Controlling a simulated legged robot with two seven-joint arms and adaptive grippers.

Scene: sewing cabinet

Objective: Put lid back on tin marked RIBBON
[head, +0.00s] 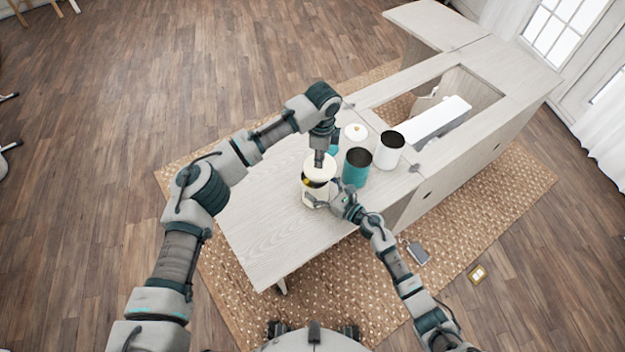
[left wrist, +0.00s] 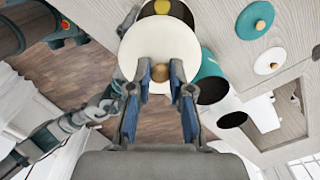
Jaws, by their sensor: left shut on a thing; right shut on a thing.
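The lid also shows in the left wrist view (left wrist: 150,45). It is above a cream tin (head: 313,197) and partly covers its mouth. Part of the dark mouth, with something yellow in it, shows past the lid's edge (left wrist: 163,8). My right gripper (head: 328,201) is shut on the tin's side, low at its front right. The tin stands on the cabinet top. No RIBBON marking can be read.
An open teal tin (head: 355,174) and an open white tin (head: 388,158) stand right of the cream tin. A white lid (head: 356,132) and a teal lid (left wrist: 255,20) lie behind them. The wooden cabinet top (head: 266,235) is clear at the front left.

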